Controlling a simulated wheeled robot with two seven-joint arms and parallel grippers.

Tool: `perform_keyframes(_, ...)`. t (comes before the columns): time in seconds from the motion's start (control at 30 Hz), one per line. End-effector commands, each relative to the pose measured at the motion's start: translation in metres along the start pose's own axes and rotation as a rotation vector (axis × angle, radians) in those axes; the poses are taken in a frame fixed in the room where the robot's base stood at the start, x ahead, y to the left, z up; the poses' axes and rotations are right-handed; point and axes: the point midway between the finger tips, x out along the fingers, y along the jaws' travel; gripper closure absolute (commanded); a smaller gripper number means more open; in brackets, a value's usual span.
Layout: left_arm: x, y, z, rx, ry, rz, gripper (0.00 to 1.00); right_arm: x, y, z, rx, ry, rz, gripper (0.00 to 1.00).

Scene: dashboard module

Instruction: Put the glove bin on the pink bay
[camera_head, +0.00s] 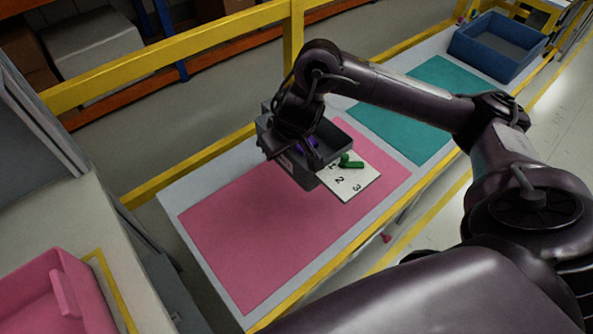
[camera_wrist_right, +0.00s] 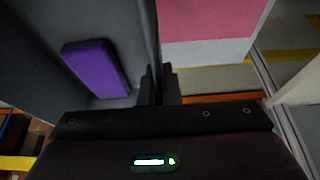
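A dark grey bin (camera_head: 333,137), which I take as the glove bin, hangs at the far end of the pink bay (camera_head: 265,235). A purple item lies inside it; it also shows in the right wrist view (camera_wrist_right: 97,68). My right gripper (camera_head: 293,135) holds the bin by its wall. In the right wrist view its fingers (camera_wrist_right: 160,84) sit close on both sides of the bin wall. Whether the bin's bottom touches the bay cannot be told. My left gripper is out of view.
A white board with numbers (camera_head: 356,186) and a green piece (camera_head: 351,162) lies beside the bin on the pink bay. A teal bay (camera_head: 425,110) and a blue bin (camera_head: 497,45) are farther right. A pink bin (camera_head: 50,295) stands lower left. The pink bay's near part is clear.

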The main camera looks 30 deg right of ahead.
Motion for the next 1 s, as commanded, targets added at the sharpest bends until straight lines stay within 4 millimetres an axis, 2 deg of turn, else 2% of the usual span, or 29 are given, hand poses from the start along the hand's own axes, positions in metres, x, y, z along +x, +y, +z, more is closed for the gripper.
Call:
perform_keyframes(0.17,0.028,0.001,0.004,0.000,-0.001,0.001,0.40,0.034,0.001,0.014,-0.008,-0.007,-0.010,1.00)
perform_keyframes(0.4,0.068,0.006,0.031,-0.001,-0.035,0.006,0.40,0.094,0.001,0.039,-0.006,-0.006,-0.009,1.00)
perform_keyframes(0.6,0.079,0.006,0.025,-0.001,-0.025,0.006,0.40,0.129,0.003,0.053,-0.007,-0.004,-0.005,1.00)
perform_keyframes(0.8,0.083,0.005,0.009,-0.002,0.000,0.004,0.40,0.145,0.002,0.059,-0.008,-0.002,-0.005,1.00)
perform_keyframes(1.0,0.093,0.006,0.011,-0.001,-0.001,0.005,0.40,0.173,0.002,0.071,-0.007,-0.003,-0.005,1.00)
